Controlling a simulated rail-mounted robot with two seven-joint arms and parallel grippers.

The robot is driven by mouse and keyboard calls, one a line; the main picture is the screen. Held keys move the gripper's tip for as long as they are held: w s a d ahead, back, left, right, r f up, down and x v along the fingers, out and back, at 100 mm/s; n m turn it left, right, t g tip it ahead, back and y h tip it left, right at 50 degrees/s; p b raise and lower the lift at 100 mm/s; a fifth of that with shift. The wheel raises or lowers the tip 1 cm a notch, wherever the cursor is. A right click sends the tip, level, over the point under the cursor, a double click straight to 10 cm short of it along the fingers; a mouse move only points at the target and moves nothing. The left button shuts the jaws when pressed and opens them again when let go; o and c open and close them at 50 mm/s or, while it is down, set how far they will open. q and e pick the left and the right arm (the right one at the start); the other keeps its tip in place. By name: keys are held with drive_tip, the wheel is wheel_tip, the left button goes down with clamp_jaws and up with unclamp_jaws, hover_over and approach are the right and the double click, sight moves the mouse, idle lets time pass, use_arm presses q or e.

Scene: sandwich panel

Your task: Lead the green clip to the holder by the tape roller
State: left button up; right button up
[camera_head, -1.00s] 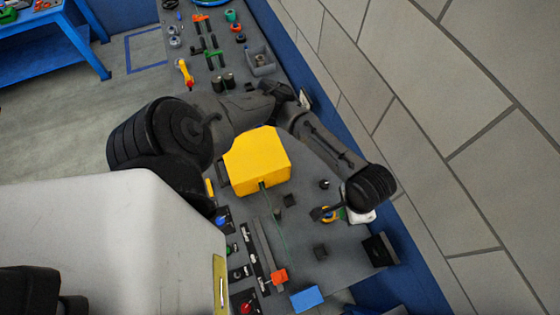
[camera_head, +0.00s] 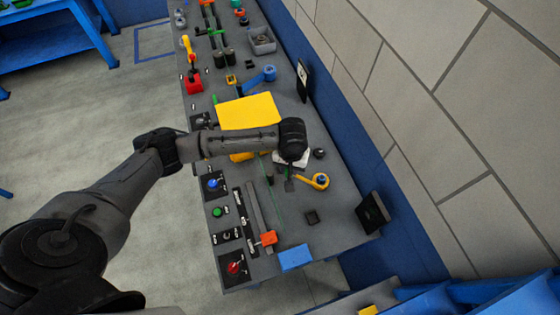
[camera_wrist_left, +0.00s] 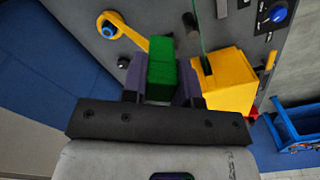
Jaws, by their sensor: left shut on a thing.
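My left gripper (camera_wrist_left: 160,90) is shut on the green clip (camera_wrist_left: 164,74), which sits between its two purple-grey fingers in the left wrist view. In the head view the gripper hangs below the wrist and the clip cannot be made out clearly. The yellow tape roller (camera_head: 318,181) lies on the panel just right of the gripper; it also shows at upper left in the left wrist view (camera_wrist_left: 110,25). A dark post (camera_head: 269,178) stands left of the gripper beside a thin green cable; I cannot tell whether it is the holder. My right gripper is out of view.
A yellow box (camera_head: 249,110) stands behind my forearm. A small black block (camera_head: 312,217), an orange clip (camera_head: 268,238) and a blue block (camera_head: 295,257) are nearer the front. Buttons line the left edge. A dark upright plate (camera_head: 372,213) stands at the right edge.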

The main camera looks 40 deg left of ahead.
use_arm(q)
drive_tip(key=shift+w+a+f+n+b, duration=1.1)
drive_tip(key=shift+w+a+f+b, duration=0.8)
drive_tip(key=shift+f, duration=1.25)
drive_tip(key=shift+w+a+f+n+b, duration=1.4)
drive_tip(key=shift+f+b, duration=0.85)
drive_tip(key=shift+f, duration=0.95)
drive_tip(key=shift+w+a+f+n+b, duration=0.8)
drive_tip(key=shift+w+a+f+b, duration=0.5)
drive_tip(key=shift+a+f+b, duration=1.3)
drive_tip(key=shift+d+f+p, duration=0.5)
drive_tip(key=shift+d+p, duration=0.05)
drive_tip(key=shift+d, duration=0.1)
drive_tip(key=shift+p, duration=0.35)
drive_tip(key=shift+d, duration=0.1)
drive_tip(key=shift+p, duration=0.3)
drive_tip(key=shift+f, duration=0.25)
